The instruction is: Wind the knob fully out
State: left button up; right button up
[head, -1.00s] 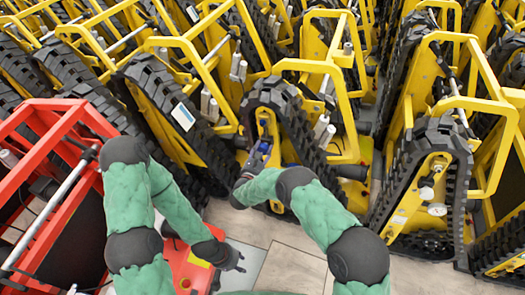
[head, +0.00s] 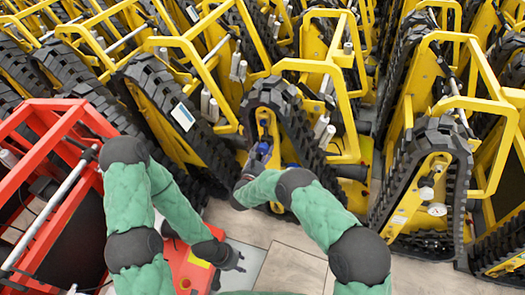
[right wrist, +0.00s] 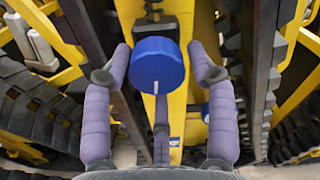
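The knob (right wrist: 157,65) is a round blue cap with a short white mark near its lower edge. It sits on a yellow carrier (right wrist: 203,30) and also shows as a small blue patch in the head view (head: 264,148). My right gripper (right wrist: 160,62) is open, with one finger on each side of the knob and a narrow gap on both sides. In the head view, my right gripper (head: 257,156) is small and partly hidden by its own wrist. My left gripper (head: 239,261) hangs low, empty and seemingly open, away from the knob.
Yellow carriers with black rubber tracks (head: 300,130) stand close together across the back and right. A red frame (head: 50,115) stands at the left. A red part (head: 190,265) lies low beside my left gripper. Pale floor (head: 285,262) is clear at bottom centre.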

jog(key=shift+r, duration=0.15)
jog(key=v, duration=0.7)
jog(key=shift+s, duration=0.25)
